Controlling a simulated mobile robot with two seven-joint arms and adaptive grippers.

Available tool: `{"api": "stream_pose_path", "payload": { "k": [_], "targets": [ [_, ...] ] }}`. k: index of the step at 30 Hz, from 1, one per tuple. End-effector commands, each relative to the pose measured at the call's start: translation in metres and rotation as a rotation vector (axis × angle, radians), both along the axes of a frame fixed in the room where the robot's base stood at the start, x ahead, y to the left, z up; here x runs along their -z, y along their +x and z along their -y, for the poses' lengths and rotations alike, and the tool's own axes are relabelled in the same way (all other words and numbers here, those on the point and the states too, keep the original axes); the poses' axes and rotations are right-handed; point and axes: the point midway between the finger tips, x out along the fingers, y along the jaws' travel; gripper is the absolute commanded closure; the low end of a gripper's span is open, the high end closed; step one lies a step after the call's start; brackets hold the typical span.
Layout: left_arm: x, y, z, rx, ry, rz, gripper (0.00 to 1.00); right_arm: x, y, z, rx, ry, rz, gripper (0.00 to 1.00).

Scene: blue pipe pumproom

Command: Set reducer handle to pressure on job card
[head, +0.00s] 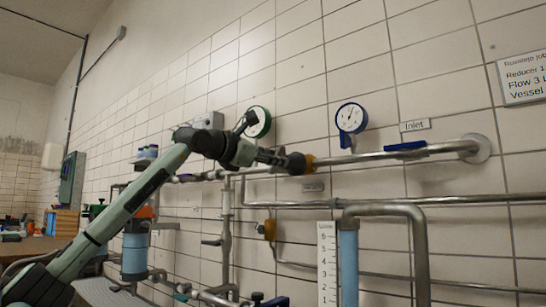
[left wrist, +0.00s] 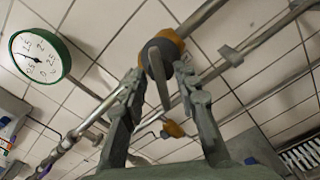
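The reducer has an orange-brass body (head: 309,164) on the upper pipe in the head view. In the left wrist view its dark grey round cap with a bar-shaped handle (left wrist: 158,80) is just ahead of my fingers, with the orange body (left wrist: 170,42) behind. My left gripper (head: 277,158) is at the reducer; in the left wrist view its fingers (left wrist: 160,88) are apart, one on each side of the handle. I cannot tell whether they touch it. The job card (head: 525,78) is cut off at the right; it reads "Reducer 1", "Flow 3", "Vessel". My right gripper is not in view.
A green-rimmed gauge (head: 259,122) is behind my left wrist, also in the left wrist view (left wrist: 40,56). A blue gauge (head: 351,118) and a blue-handled valve (head: 405,147) by the "Inlet" label (head: 415,126) are to the right. Pipes run below, near a scaled level tube (head: 348,265).

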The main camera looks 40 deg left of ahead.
Motion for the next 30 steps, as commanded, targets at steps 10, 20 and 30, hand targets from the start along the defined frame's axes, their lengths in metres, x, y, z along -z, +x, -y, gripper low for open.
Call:
{"api": "stream_pose_path", "payload": {
  "k": [10,20,30],
  "targets": [
    [0.0,0.0,0.0,0.0,0.0,0.0,0.93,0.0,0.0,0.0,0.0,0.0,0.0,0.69],
    [0.0,0.0,0.0,0.0,0.025,0.0,1.0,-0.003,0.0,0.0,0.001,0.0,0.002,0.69],
    [0.001,0.0,0.001,0.001,0.289,0.021,1.0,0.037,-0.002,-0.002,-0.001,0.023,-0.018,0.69]
  ]
}}
